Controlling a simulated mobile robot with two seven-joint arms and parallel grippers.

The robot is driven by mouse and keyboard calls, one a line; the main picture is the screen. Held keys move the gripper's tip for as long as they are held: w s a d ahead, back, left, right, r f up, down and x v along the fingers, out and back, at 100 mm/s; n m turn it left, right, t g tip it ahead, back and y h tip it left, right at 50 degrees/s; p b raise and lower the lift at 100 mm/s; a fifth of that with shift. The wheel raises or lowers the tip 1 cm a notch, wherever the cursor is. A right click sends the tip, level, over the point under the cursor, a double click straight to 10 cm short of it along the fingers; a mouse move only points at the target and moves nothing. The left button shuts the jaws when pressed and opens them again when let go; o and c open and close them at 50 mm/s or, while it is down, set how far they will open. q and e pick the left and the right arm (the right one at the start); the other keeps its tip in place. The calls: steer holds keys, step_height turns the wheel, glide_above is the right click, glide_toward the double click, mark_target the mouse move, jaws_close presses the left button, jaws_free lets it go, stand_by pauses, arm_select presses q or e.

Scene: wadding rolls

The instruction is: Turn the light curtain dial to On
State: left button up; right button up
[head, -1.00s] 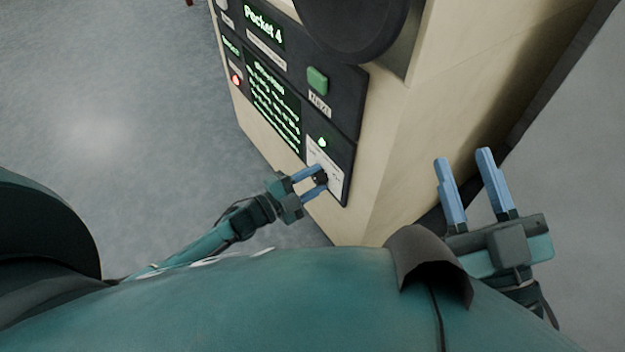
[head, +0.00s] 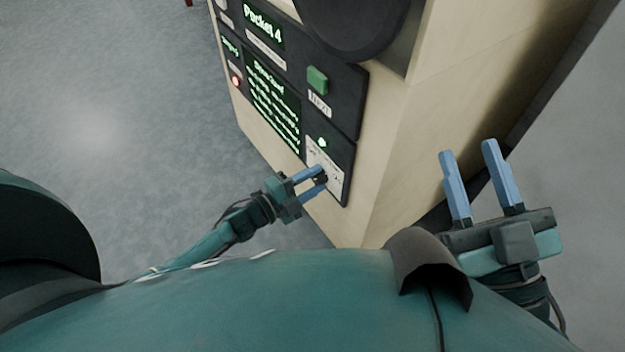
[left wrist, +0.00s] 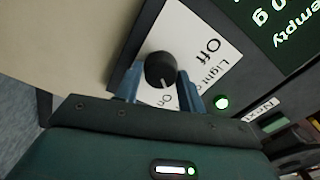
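The light curtain dial is a black round knob (left wrist: 160,68) on a white label plate (left wrist: 190,40) marked "Off" and "On". Its pale pointer line faces the "On" side in the left wrist view. My left gripper (head: 314,180) has one blue finger on each side of the dial (head: 321,178). The fingers look spread, with a thin gap beside the knob, so it seems open around the dial; contact is hard to judge. My right gripper (head: 481,181) is open and empty, to the right of the machine's front panel.
The dial sits low on the dark panel of a cream machine (head: 425,130). A green light (left wrist: 221,102) glows beside the plate. A green NEXT button (head: 317,79), lit screens (head: 270,105) and a red light (head: 236,81) are on the panel. Grey floor (head: 120,90) is clear at left.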

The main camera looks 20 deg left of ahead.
arm_select(q)
steer(key=o, duration=0.4)
steer(key=shift+s+a, duration=0.3)
steer(key=shift+s, duration=0.15)
steer(key=shift+p+v, duration=1.75)
steer(key=shift+v, duration=4.3)
arm_select(e)
steer(key=shift+s+f+m+g+h, duration=0.3)
steer(key=shift+f+m+h, duration=0.1)
steer(key=shift+f+h, duration=0.25)
steer(key=shift+s+f+m+g+h, duration=0.2)
steer(key=shift+f+m+g+h, duration=0.15)
steer(key=shift+f+h, duration=0.3)
steer(key=shift+a+f, duration=0.1)
